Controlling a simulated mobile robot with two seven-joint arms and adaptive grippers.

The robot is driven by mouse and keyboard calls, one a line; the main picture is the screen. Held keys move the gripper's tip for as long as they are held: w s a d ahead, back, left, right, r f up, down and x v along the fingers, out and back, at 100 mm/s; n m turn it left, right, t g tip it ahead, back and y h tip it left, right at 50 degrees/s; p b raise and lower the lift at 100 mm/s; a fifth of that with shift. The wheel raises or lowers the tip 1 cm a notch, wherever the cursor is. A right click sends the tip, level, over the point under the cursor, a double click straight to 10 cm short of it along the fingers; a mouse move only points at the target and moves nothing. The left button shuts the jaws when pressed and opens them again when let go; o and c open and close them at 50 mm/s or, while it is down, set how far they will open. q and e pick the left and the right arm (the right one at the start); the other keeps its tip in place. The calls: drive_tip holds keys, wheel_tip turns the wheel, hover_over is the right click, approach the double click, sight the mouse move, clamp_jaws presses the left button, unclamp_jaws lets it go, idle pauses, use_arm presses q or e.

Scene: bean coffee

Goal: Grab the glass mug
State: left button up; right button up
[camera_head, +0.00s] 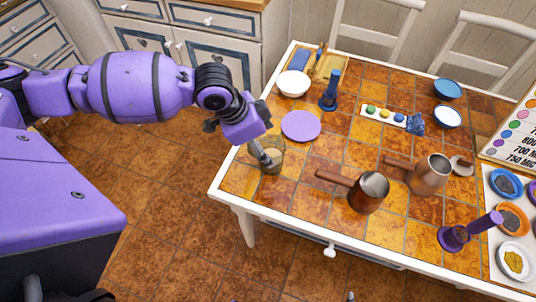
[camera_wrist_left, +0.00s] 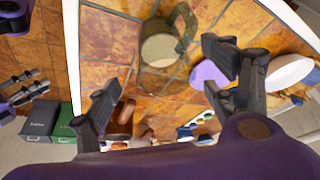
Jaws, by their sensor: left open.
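The clear glass mug (camera_head: 272,161) stands on the tiled table near its left edge. My left gripper (camera_head: 262,152) reaches down to it from the upper left, and a finger overlaps the mug's rim in the head view. In the left wrist view the mug (camera_wrist_left: 162,48) shows near the top centre, with its handle to the upper right. The two fingers of my left gripper (camera_wrist_left: 160,85) are spread apart with nothing held between them. I cannot tell whether a finger touches the glass.
A purple plate (camera_head: 301,126) lies just right of the mug. A copper pot (camera_head: 369,194) with a wooden handle stands further right, with a second pot (camera_head: 430,175) behind it. Tiles in front are clear.

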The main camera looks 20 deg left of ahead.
sight(269, 147)
use_arm(q)
drive_tip(key=x, duration=0.3)
drive_tip(key=shift+w+r, duration=0.15)
drive_tip(key=shift+w, duration=0.1)
drive_tip(key=shift+d+f, duration=0.1)
drive_tip(key=shift+f, duration=0.15)
use_arm(e)
drive_tip(key=shift+w+r, duration=0.3)
drive_tip(key=shift+w, duration=0.55)
use_arm(q)
drive_tip(key=shift+c, duration=0.3)
clamp_jaws()
use_arm(e)
drive_tip(key=shift+s+f, duration=0.1)
drive_tip(key=shift+s, duration=0.1)
